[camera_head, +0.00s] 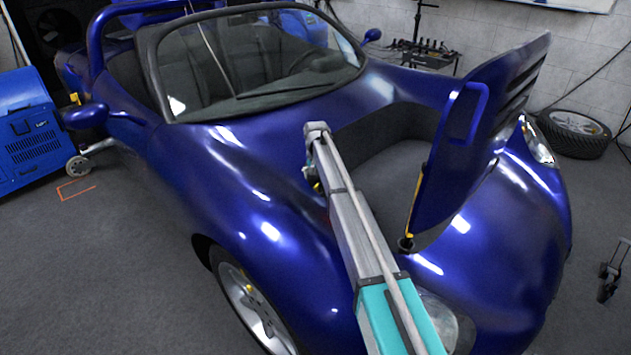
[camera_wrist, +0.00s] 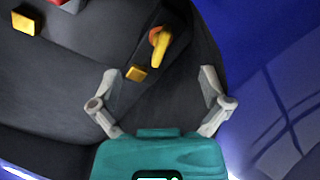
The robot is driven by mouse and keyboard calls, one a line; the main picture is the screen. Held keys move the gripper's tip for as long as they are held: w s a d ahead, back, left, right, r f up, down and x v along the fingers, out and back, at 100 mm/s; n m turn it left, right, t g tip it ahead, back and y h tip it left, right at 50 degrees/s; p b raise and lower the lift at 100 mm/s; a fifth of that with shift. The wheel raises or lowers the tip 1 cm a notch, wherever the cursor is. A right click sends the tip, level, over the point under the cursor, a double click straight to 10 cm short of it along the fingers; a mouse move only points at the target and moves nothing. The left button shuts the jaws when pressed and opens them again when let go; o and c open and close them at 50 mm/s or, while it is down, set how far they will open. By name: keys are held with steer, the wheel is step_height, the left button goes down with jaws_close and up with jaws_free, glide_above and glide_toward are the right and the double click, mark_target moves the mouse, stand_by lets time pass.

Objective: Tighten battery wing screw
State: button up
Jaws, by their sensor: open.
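My gripper (camera_wrist: 160,76) is open and empty, with one grey finger on each side in the picture. The yellow piece lies ahead of the fingertips, roughly midway between them, and I see no contact. In the head view my arm reaches over the car's open front bay; its end hides the screw there.
The blue car (camera_head: 260,215) has its bonnet (camera_head: 480,130) raised, to the right of my arm. The curved blue body wall (camera_wrist: 260,70) is close on the right in the wrist view. Another yellow block (camera_wrist: 25,22) and a red part (camera_wrist: 75,8) lie at upper left.

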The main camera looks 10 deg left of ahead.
mark_target(316, 186)
step_height(316, 186, up, 10)
steer(key=n+p, duration=0.9)
steer(key=n, duration=0.4)
steer(key=shift+s+r+n, duration=0.15)
steer(key=shift+r+n, duration=0.1)
steer(key=shift+n, duration=0.05)
steer(key=shift+a+f, duration=0.1)
steer(key=shift+f, duration=0.1)
step_height(316, 186, down, 13)
steer(key=b, duration=1.3)
steer(key=shift+f, duration=0.2)
steer(key=shift+c, duration=0.3)
steer(key=c, duration=1.1)
